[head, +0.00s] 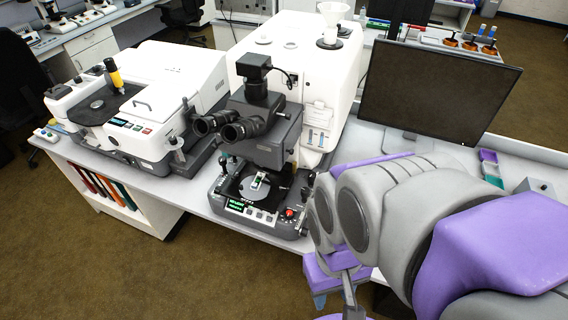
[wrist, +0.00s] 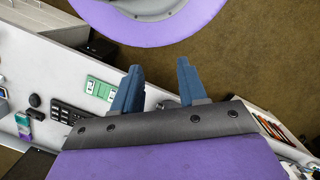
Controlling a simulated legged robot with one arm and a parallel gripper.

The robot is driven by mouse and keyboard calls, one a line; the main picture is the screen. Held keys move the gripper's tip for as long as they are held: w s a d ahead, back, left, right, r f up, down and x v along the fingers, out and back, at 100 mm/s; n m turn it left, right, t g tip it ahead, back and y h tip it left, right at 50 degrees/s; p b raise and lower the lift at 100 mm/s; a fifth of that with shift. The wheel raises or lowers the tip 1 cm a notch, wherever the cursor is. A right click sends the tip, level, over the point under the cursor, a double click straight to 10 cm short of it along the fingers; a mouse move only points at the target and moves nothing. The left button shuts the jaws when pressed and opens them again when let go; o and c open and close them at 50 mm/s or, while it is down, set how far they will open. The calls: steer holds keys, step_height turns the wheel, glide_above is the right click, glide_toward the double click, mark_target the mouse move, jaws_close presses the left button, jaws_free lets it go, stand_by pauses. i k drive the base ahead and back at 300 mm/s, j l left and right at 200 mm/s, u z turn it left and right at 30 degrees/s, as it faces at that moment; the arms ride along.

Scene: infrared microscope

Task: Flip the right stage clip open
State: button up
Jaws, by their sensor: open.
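The infrared microscope (head: 262,140) stands on the bench in the head view, with black eyepieces facing left. The stage clips beside the slide are too small to tell apart, so I cannot see whether the right one is open or shut. My gripper (wrist: 158,68) shows two blue fingers spread apart with nothing between them in the wrist view. In the head view my arm hangs right of the microscope, and my gripper is mostly hidden low by the bench's front edge.
A monitor (head: 433,91) stands behind my arm. A white instrument (head: 140,95) is to the left on the bench (head: 185,192). The wrist view shows a green item (wrist: 101,88) and a black keyboard (wrist: 72,113) on a white surface. Brown floor (head: 150,275) lies open in front.

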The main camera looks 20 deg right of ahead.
mark_target(288, 188)
steer(key=j+z, duration=0.2)
steer(key=j, duration=2.1)
